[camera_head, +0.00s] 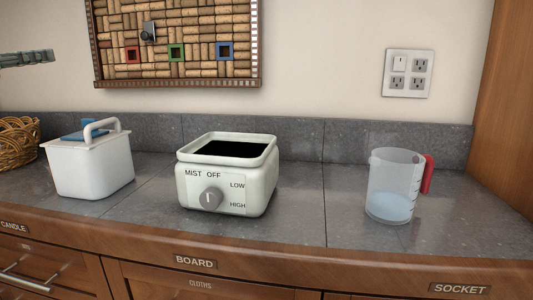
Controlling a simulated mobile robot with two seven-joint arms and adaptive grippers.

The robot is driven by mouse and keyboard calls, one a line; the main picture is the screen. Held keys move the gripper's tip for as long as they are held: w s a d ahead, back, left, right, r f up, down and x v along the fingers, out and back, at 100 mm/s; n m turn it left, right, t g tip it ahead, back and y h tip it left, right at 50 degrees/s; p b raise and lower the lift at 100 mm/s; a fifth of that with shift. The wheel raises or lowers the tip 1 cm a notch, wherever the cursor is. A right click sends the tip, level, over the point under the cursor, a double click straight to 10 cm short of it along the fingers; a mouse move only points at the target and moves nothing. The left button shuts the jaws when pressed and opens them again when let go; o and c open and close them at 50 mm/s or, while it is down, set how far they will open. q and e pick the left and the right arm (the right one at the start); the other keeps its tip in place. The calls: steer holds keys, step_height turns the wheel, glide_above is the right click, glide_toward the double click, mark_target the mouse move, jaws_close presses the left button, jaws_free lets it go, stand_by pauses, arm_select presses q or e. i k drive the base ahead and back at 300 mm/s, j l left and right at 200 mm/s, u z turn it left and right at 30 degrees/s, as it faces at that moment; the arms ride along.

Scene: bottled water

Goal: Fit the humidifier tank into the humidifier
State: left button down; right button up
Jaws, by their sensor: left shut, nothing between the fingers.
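The humidifier (228,190) is a pale box with an open, dark top. The tank has a looped handle on top and a blue part (84,135) beside the handle. My left gripper (48,57) is at the upper left edge, in front of the wall and above the tank. It is shut and empty. My right gripper is out of view.
A clear measuring cup (392,178) with a red handle and some water stands on the right. A wicker basket (18,143) is at the far left. Behind are a cork board (180,40) and an outlet plate (408,73). Counter space between the humidifier and cup is clear.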

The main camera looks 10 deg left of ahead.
mark_target(245, 167)
steer(key=k+j, duration=0.1)
steer(key=k, duration=0.85)
